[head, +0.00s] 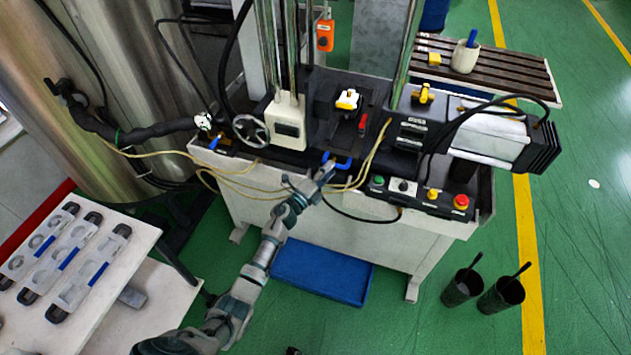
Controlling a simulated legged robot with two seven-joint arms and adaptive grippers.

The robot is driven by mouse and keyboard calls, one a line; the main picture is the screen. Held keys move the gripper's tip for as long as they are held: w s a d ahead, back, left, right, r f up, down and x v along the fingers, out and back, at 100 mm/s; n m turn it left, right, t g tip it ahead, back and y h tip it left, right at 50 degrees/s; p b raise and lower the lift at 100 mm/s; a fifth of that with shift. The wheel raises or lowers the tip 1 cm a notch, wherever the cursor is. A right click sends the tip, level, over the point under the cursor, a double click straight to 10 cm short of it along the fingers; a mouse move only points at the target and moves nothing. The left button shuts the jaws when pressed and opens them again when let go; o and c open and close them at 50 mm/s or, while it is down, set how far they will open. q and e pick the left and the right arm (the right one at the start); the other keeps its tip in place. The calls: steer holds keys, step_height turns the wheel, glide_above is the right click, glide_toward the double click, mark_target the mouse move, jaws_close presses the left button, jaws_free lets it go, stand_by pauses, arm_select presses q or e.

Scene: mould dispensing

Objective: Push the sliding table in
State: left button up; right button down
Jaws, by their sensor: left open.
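The sliding table (340,132) looks like a dark plate in the middle of the machine, between the metal columns. A blue handle (344,163) sits at its front edge. My left gripper (327,168) is open at the left part of this handle, and its arm reaches up from the bottom of the head view. The fingertips are small and overlap the handle, so I cannot tell whether they touch it. My right gripper is not in view.
A control panel with buttons (419,195) is to the right of the handle. Yellowish hoses (235,184) and cables hang across the machine's front near my left arm. A blue tray (320,273) lies below. Two dark cups (501,296) stand on the floor at right.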

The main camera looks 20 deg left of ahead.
arm_select(q)
steer(key=a+v, duration=0.1)
steer(key=v, duration=0.8)
steer(key=shift+w, duration=0.3)
steer(key=shift+d, duration=0.35)
steer(key=s+a+f+n+g+y, duration=0.25)
steer(key=s+f+n, duration=0.25)
steer(key=f, duration=0.5)
steer(key=s+a+f+n+g+y, duration=0.1)
steer(key=s+f+n+g+y, duration=0.3)
steer(key=f, duration=0.6)
steer(key=s+a+f+n+y, duration=0.2)
steer(key=s+f+n, duration=0.35)
steer(key=f, duration=0.55)
steer(key=s+d+f+n+g, duration=0.1)
steer(key=s+f+n+g, duration=0.1)
steer(key=s+f, duration=0.4)
steer(key=s+d+f+n+g, duration=0.2)
steer(key=s+f+g, duration=0.2)
steer(key=s, duration=1.2)
steer(key=s+d+f+n+g, duration=0.1)
steer(key=s+f+n+g, duration=0.2)
steer(key=s+f, duration=0.5)
steer(key=s+g, duration=0.1)
steer(key=s, duration=0.2)
steer(key=shift+s+d, duration=0.3)
steer(key=shift+s, duration=0.05)
